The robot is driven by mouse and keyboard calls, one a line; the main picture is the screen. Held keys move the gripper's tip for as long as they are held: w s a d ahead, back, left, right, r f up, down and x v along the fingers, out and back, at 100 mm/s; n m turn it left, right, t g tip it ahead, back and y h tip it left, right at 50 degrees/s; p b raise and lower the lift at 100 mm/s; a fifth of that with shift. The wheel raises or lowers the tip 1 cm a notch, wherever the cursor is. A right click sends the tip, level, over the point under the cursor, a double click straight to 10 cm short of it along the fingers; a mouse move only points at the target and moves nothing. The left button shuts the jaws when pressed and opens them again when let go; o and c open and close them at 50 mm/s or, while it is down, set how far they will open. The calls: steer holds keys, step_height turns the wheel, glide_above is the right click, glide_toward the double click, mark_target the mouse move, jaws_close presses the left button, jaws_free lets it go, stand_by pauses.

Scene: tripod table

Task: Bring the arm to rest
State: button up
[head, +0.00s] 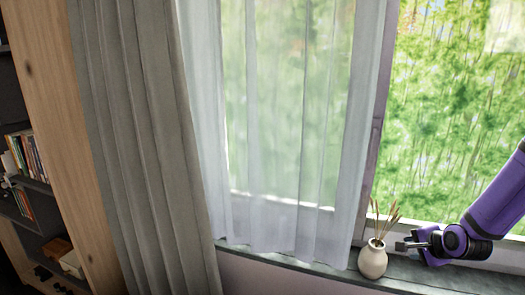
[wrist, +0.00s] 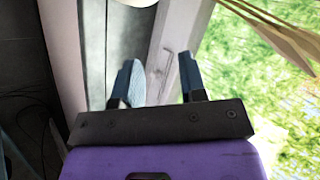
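My gripper (head: 404,244) is at the right in the head view, low over the window sill, at the end of my purple arm. It is just right of a small cream vase (head: 372,259) with dried stalks (head: 384,222). In the wrist view the two fingers of my gripper (wrist: 158,82) stand apart, with nothing seen held between them. Dried stalks (wrist: 282,32) show at the upper right there, and a pale rounded piece, probably the vase (wrist: 137,2), at the top edge. Whether the fingertips touch the vase is unclear.
The dark sill (head: 310,268) runs along the window. A sheer white curtain (head: 290,130) and a grey curtain (head: 140,150) hang left of my gripper. A wooden shelf unit (head: 55,130) with books stands at the far left. Window glass (head: 450,110) is behind my arm.

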steer(key=s+a+r+n+g+h, duration=0.1)
steer(key=s+a+r+n, duration=0.15)
steer(key=r, duration=0.45)
steer(key=s+a+r+n+g+h, duration=0.1)
steer(key=s+a+r+n, duration=0.15)
steer(key=r, duration=0.35)
steer(key=s+a+r+n+g+h, duration=0.1)
steer(key=s+r+n, duration=0.3)
steer(key=r, duration=0.3)
steer(key=s+a+r+n+y, duration=0.1)
steer(key=s+a+r+n, duration=0.2)
steer(key=s, duration=0.6)
steer(key=s+a+r+n+y, duration=0.1)
steer(key=s+a+r+n, duration=0.2)
steer(key=s+r, duration=0.4)
steer(key=shift+s+a+r+g, duration=0.35)
steer(key=shift+s+g, duration=0.05)
steer(key=shift+s, duration=0.55)
